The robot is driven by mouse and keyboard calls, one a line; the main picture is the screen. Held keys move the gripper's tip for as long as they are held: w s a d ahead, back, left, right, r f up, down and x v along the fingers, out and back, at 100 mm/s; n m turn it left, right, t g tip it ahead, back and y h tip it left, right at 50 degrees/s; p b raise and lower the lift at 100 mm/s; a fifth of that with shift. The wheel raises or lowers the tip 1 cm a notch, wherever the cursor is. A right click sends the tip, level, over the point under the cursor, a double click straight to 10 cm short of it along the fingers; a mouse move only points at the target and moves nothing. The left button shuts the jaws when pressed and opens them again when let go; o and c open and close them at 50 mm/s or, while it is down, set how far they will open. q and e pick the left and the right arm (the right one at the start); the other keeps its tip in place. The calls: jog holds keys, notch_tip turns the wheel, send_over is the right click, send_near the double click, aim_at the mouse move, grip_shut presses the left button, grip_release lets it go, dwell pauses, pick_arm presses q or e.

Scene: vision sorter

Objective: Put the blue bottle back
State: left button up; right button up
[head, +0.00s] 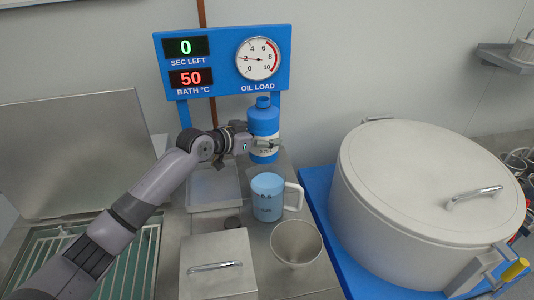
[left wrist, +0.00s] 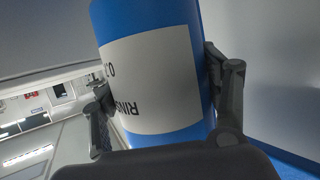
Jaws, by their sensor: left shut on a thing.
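The blue bottle (head: 263,121), with a blue cap and a white label, is upright at the back of the counter, below the sign panel. My left gripper (head: 264,145) is shut around its lower body from the left. In the left wrist view the bottle (left wrist: 152,75) fills the space between the two dark fingers (left wrist: 165,98), and its label shows part of the word "RINS" upside down. I cannot tell whether its base touches the surface beneath. My right gripper is not in view.
A lidded metal box (head: 217,266) and a shallow tray (head: 213,184) are left. A large lidded drum (head: 420,190) blocks the right. The panel (head: 222,60) reads 0 seconds, 50 °C.

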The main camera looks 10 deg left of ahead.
pick_arm(q)
jog(key=shift+f, duration=0.55)
notch_tip(320, 180, down, 4)
jog(key=shift+r, duration=0.2)
jog(key=shift+f, duration=0.2)
jog(key=o, duration=1.9)
jog(key=shift+o, duration=0.2)
